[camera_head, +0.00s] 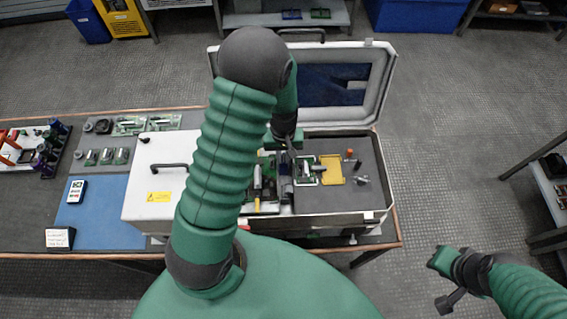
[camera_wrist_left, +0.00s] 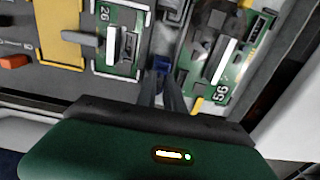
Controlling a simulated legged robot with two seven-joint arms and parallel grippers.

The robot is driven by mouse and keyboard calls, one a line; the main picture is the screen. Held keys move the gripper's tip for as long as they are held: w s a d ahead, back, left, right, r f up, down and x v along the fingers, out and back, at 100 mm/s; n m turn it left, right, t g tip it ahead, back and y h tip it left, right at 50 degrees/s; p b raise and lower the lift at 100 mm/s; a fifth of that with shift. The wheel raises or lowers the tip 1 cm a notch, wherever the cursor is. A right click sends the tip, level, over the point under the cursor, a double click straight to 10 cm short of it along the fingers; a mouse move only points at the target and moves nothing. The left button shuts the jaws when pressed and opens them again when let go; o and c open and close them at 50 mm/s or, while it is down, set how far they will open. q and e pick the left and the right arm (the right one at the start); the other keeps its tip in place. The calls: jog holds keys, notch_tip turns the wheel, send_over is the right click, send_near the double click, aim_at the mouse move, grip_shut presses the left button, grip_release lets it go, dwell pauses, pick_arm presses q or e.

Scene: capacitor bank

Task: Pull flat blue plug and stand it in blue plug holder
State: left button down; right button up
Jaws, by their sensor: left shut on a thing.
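My left gripper (camera_head: 287,150) reaches down into the open white case, between green circuit boards. In the left wrist view, its two dark fingers (camera_wrist_left: 163,80) are closed together on a small blue plug (camera_wrist_left: 162,64), of which only a bit shows at the tips. The plug sits in the gap between a board marked 26 (camera_wrist_left: 120,45) and a board marked 56 (camera_wrist_left: 222,55). I cannot tell whether the plug is still seated. I cannot make out a blue plug holder. My right gripper (camera_head: 446,278) hangs over the floor at lower right, away from the case; its jaws are unclear.
The case (camera_head: 384,90) has its lid raised behind. A yellow plate (camera_head: 331,170) and small connectors (camera_head: 361,180) lie on its grey panel. A white box (camera_head: 150,185) with a handle stands left. A blue mat (camera_head: 95,215) covers the table's left. My left arm hides the middle.

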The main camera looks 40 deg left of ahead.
pick_arm(q)
jog(key=shift+f+b, duration=0.35)
jog(key=shift+f, duration=0.2)
jog(key=c, duration=1.5)
grip_release()
jog(key=shift+o, duration=0.7)
jog(key=shift+s, duration=0.1)
jog(key=shift+r, duration=0.1)
